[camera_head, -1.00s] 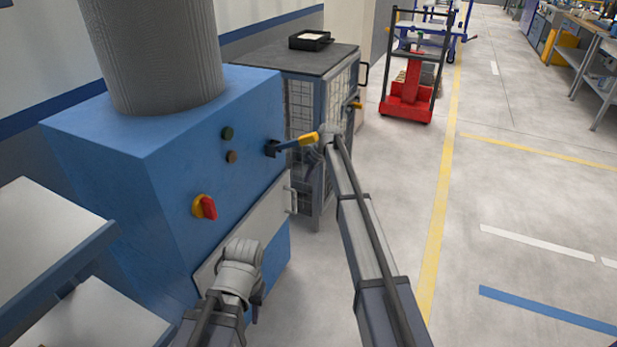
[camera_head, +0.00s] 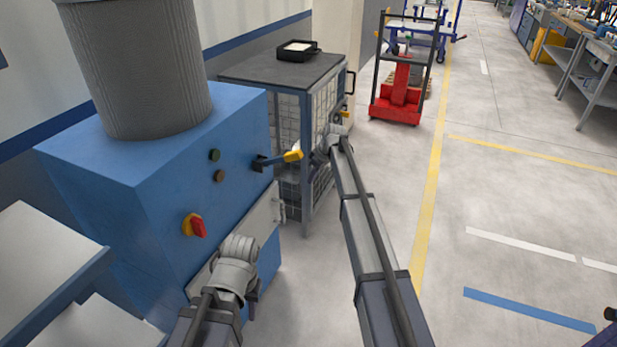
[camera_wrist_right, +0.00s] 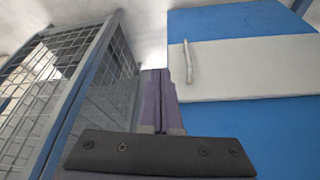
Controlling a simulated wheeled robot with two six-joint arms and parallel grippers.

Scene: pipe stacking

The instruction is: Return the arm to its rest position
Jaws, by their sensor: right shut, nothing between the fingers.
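My right arm reaches forward from the bottom centre of the head view. Its gripper (camera_head: 318,157) is small and dark, just right of the yellow-tipped lever (camera_head: 293,156) on the blue machine (camera_head: 130,185), with a gap between them. In the right wrist view the two purple fingers (camera_wrist_right: 158,95) are together with nothing between them. My left arm is folded low at the lower left of the head view, in front of the machine's pale door panel. The left gripper (camera_head: 252,288) is mostly hidden behind its own wrist, so its jaws cannot be read.
A wire-mesh cage cabinet (camera_head: 290,75) with a black tray (camera_head: 298,50) on top stands beyond the machine. The machine's door handle (camera_wrist_right: 188,62) is close to the right fingers. A red pallet stacker (camera_head: 398,100) stands farther back. The floor on the right is mostly clear.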

